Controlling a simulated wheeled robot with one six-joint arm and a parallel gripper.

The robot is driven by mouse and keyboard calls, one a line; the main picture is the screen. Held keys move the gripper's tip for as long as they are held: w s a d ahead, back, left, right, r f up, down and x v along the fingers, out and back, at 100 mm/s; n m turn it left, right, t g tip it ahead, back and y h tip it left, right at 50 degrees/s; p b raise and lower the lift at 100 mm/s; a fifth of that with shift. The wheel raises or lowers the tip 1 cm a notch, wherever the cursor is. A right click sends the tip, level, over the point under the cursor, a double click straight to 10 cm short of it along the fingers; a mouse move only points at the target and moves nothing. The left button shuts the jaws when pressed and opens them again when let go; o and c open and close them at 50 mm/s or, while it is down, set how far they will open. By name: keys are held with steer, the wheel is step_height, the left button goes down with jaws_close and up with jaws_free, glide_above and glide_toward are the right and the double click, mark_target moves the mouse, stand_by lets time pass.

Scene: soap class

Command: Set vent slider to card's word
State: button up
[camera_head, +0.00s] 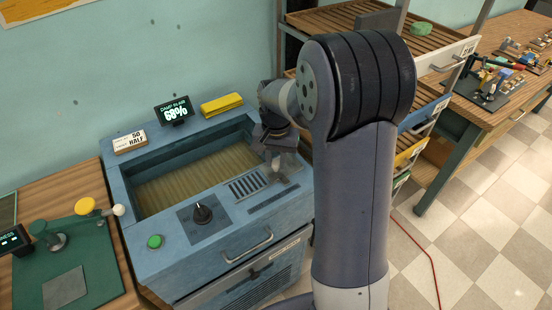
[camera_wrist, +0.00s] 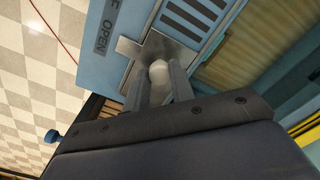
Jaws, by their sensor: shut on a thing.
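The vent (camera_head: 247,186) is a set of dark slots in the blue cabinet top; the slots also show in the wrist view (camera_wrist: 192,18). A metal slider plate (camera_wrist: 138,48) with a pale rounded knob (camera_wrist: 158,70) lies at one end of the slots. My gripper (camera_wrist: 160,80) is shut on the knob, one finger on each side. In the head view my gripper (camera_head: 277,166) is at the vent's right end. A label strip on the panel shows "OPEN" (camera_wrist: 103,38); its other words are out of view or unreadable. The card (camera_head: 130,142) at the back left reads "HALF" below smaller text.
A recessed basin (camera_head: 190,184) with a slatted floor lies behind the vent. A black dial (camera_head: 202,213) and a green button (camera_head: 155,241) sit at the front left. A drawer rack (camera_head: 430,60) stands right.

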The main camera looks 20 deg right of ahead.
jaws_close()
steer(key=a, duration=0.1)
steer(key=s+a, duration=0.1)
steer(key=a, duration=0.3)
steer(key=shift+s+a, duration=0.1)
steer(key=shift+s, duration=0.25)
steer(key=o, duration=0.8)
jaws_free()
steer(key=shift+r, duration=0.1)
